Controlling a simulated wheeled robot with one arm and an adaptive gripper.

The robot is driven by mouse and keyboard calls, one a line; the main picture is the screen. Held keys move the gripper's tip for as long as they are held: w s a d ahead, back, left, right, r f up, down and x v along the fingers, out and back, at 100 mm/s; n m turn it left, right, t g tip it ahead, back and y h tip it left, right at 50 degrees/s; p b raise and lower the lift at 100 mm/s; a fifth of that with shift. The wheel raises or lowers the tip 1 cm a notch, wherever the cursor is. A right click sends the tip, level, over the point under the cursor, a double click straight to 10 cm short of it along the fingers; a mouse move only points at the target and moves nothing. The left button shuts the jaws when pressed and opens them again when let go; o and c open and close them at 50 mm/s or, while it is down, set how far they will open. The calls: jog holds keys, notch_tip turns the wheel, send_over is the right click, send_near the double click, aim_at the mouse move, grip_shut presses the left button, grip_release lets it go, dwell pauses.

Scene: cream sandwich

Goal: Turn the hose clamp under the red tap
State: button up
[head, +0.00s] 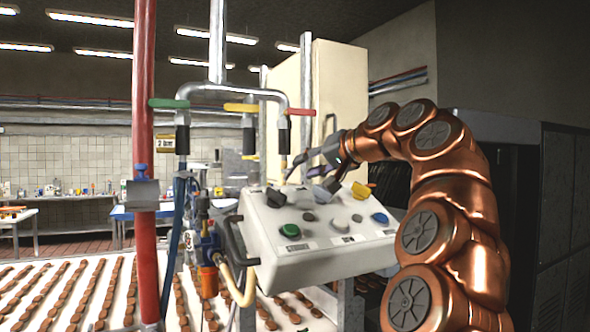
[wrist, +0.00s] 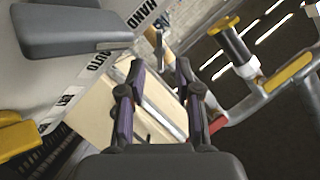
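The red tap (head: 302,112) is at the right end of the overhead pipe in the head view. A black sleeve (head: 283,136) hangs below it, with a thin tan end under that. A red piece (wrist: 217,124), likely the tap's handle, shows beside the right finger in the wrist view. A tan tip (wrist: 153,38) shows beyond the fingers. I cannot make out the hose clamp clearly; the right finger may cover part of it. My gripper (head: 298,168) is just right of and below the sleeve. In the wrist view its fingers (wrist: 161,80) are apart, with nothing visibly gripped.
A sloped control box (head: 315,262) with several knobs lies close under my gripper. The yellow tap (head: 240,107) and green tap (head: 168,103) are left along the pipe. A red column (head: 145,190) stands further left. A cream cabinet (head: 340,85) is behind.

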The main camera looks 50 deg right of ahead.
aim_at(293, 172)
jog(key=shift+p+x, duration=0.5)
jog(key=shift+x, duration=1.75)
grip_shut()
